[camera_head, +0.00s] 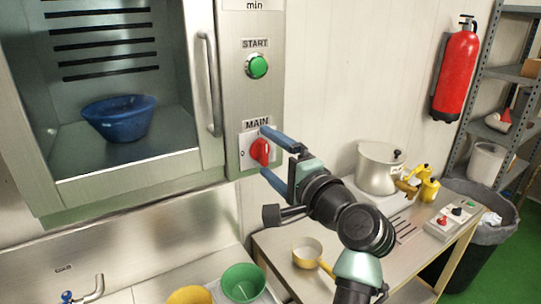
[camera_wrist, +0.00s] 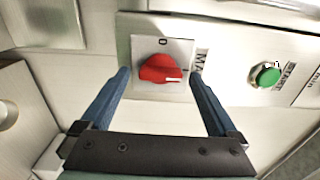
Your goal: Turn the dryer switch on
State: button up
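The dryer (camera_head: 40,190) is a steel cabinet with a handled door at the upper left of the head view. Its red rotary MAIN switch (camera_head: 261,151) sits on a white plate low on the front panel, below the green START button (camera_head: 257,66). My gripper (camera_head: 263,152) is open at the switch, one blue finger above it and one below. In the wrist view the red knob (camera_wrist: 161,69) lies between the tips of my open gripper (camera_wrist: 160,72), with a gap on each side. Its white mark points right, away from the 0. I cannot tell the exact depth of the fingertips.
A blue bowl (camera_head: 120,117) stands inside the dryer. Below right, a table (camera_head: 285,240) holds a steel pot (camera_head: 378,168), a yellow pan (camera_head: 308,252) and a control box (camera_head: 449,222). A fire extinguisher (camera_head: 456,72) hangs on the wall. The vertical door handle (camera_head: 210,85) is left of the panel.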

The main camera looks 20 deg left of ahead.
jog(key=b+v, duration=0.6)
jog(key=v, duration=0.7)
jog(key=s+d+r+n+t+h+b, duration=0.2)
jog(key=s+d+r+n+t+h, duration=0.2)
jog(key=s+r+t+h, duration=0.2)
jog(key=s+d+r+n+t+h+b, duration=0.3)
jog(key=s+r+t+h, duration=0.4)
jog(key=r+t, duration=0.3)
jog(key=shift+s+d+n+h, duration=0.3)
jog(key=shift+d+n+h, duration=0.1)
jog(key=shift+d+h, duration=0.15)
